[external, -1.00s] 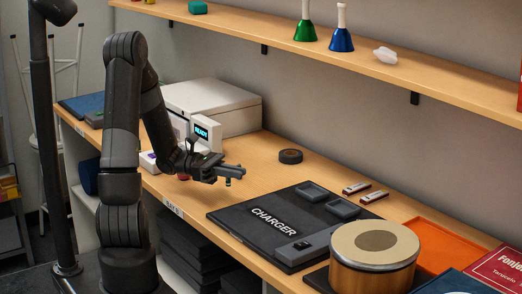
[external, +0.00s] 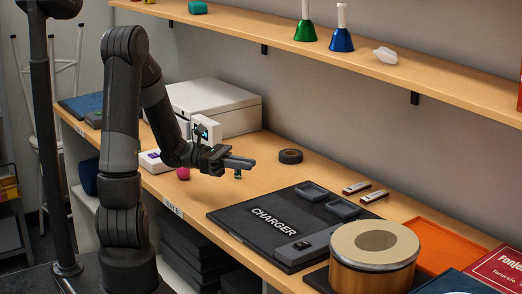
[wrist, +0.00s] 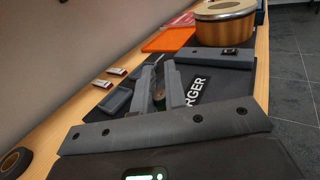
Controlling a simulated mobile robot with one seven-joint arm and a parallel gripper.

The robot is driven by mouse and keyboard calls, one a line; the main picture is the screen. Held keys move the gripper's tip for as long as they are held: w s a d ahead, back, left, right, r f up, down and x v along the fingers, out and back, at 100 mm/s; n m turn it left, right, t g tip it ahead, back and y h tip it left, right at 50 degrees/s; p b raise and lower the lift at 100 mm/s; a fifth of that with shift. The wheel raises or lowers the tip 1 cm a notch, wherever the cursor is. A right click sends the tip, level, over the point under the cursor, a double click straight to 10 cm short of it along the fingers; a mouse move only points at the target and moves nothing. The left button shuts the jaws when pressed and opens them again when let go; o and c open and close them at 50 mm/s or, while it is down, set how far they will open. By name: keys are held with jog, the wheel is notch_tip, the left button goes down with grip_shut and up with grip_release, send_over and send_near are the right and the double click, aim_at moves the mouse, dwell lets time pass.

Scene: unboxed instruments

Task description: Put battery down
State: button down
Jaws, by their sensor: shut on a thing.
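My gripper (external: 245,163) is shut on a small dark green battery (external: 237,174) and holds it above the bench, to the left of the charger. In the wrist view, the battery (wrist: 160,98) sits between the two finger ends (wrist: 160,88), partly hidden by them. The black charger board (external: 235,218) lies flat on the bench, with white CHARGER lettering and two raised grey trays (external: 311,190) (external: 343,208) along its far side. In the wrist view, the charger (wrist: 215,78) lies beyond and below the fingers.
A copper-sided drum (external: 373,270) stands at the charger's right end. Two small red-and-white items (external: 356,188) (external: 374,197) lie behind it. A black tape roll (external: 290,156) and an orange tray (external: 440,247) are on the bench.

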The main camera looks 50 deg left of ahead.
jog(key=w+a+n+t+y, duration=0.3)
jog(key=w+a+y, duration=0.1)
jog(key=a, duration=0.9)
jog(key=w+a+r+n+t+y, duration=0.1)
jog(key=w+a+n+t+y, duration=0.3)
jog(key=a, duration=0.8)
jog(key=w+a+n+t+y, duration=0.1)
jog(key=w+a+n+y, duration=0.3)
jog(key=a, duration=0.9)
jog(key=s+a+r+n+y, duration=0.15)
jog(key=a+y, duration=0.25)
jog(key=a, duration=0.8)
jog(key=s+a+n+y, duration=0.2)
jog(key=s+a+y, duration=0.1)
jog(key=a, duration=0.8)
jog(key=shift+y, duration=0.3)
jog(key=s+a+f, duration=0.2)
jog(key=a, duration=0.1)
jog(key=s+a+f, duration=0.2)
jog(key=a, duration=0.2)
jog(key=s+a+f, duration=0.2)
jog(key=a, duration=0.1)
jog(key=shift+a+f, duration=0.1)
jog(key=shift+a, duration=0.15)
jog(key=shift+s+a+f, duration=0.2)
jog(key=shift+a+f, duration=0.1)
jog(key=shift+f, duration=1.9)
